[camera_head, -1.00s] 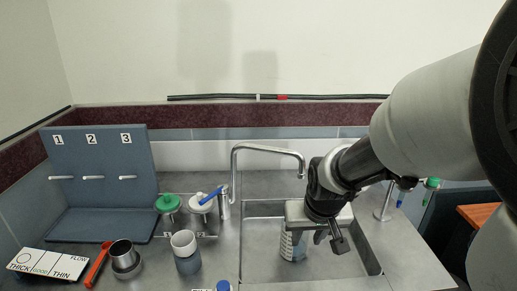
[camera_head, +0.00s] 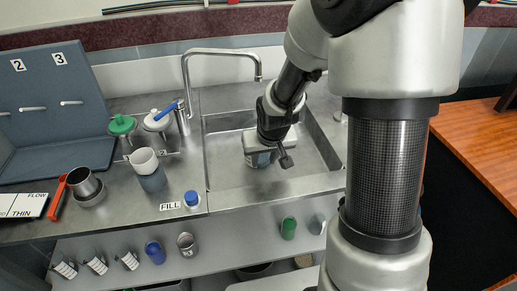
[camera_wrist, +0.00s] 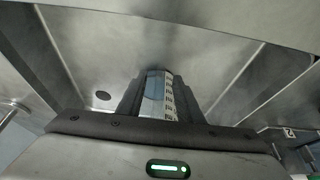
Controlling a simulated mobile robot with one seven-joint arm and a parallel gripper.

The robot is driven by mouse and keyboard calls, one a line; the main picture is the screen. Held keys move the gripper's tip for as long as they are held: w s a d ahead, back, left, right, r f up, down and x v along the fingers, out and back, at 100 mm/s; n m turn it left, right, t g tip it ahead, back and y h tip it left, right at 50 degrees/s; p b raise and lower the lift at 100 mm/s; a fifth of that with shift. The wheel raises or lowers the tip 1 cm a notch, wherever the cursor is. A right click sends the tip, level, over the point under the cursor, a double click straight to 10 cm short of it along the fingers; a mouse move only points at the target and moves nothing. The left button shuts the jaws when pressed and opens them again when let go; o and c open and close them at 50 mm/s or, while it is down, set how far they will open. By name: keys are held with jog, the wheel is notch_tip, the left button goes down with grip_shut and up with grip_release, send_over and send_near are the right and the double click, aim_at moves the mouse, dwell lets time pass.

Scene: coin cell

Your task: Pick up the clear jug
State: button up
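The clear jug (camera_wrist: 156,94), with dark graduation marks down its side, is upright in the sink area. In the wrist view it fills the space between the two dark fingers of my gripper (camera_wrist: 160,97), with no clear gap on either side. In the head view my gripper (camera_head: 266,158) points down into the sink, and only a small part of the jug (camera_head: 257,160) shows under it. The gripper body hides the rest. I cannot tell whether the jug's base touches the sink floor.
The sink (camera_head: 225,172) has raised walls and a tall curved faucet (camera_head: 185,75) at its back left. Several containers, including a green one (camera_head: 288,228), stand on the lower shelf.

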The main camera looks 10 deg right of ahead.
jog(key=shift+c, duration=0.5)
grip_shut()
jog(key=shift+r, duration=0.1)
